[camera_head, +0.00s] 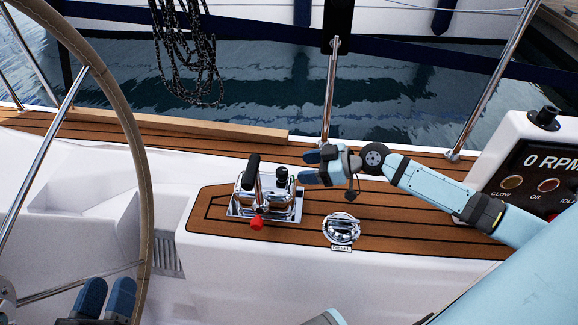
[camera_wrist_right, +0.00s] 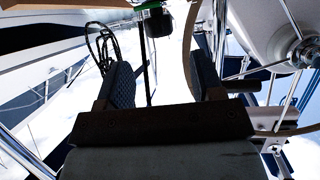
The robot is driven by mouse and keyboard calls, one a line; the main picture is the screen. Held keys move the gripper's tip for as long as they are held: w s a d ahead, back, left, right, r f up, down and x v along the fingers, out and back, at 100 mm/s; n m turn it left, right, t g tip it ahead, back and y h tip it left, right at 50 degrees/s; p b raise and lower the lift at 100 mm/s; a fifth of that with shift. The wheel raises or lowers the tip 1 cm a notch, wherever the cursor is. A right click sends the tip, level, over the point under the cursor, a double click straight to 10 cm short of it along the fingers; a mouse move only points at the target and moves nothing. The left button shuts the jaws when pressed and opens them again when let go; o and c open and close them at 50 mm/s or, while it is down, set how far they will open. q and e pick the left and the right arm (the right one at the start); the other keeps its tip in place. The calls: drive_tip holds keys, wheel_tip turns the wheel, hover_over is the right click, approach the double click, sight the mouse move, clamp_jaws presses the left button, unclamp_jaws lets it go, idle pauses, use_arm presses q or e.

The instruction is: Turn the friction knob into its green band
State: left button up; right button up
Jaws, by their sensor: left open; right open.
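A chrome control box (camera_head: 283,208) stands on the teak side deck. A small dark knob (camera_head: 281,175) sits on its right part, beside the black-handled lever (camera_head: 251,172). In the right wrist view the dark knob (camera_wrist_right: 158,24) shows beyond the fingers with bits of green at its edge; its pointer and the extent of the green band are too small to read. My right gripper (camera_head: 311,167) is open, just right of the knob and apart from it, its fingers pointing left. My left gripper (camera_head: 106,298) is open and empty at the lower left, away from the box.
A red knob (camera_head: 257,222) juts from the box's front. A large steering wheel (camera_head: 140,165) stands at the left. A chrome deck cap (camera_head: 341,229) lies below my right arm. An engine panel (camera_head: 545,170) is at the right; a steel post (camera_head: 331,90) rises behind the gripper.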

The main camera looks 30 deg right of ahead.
drive_tip(key=shift+v, duration=2.95)
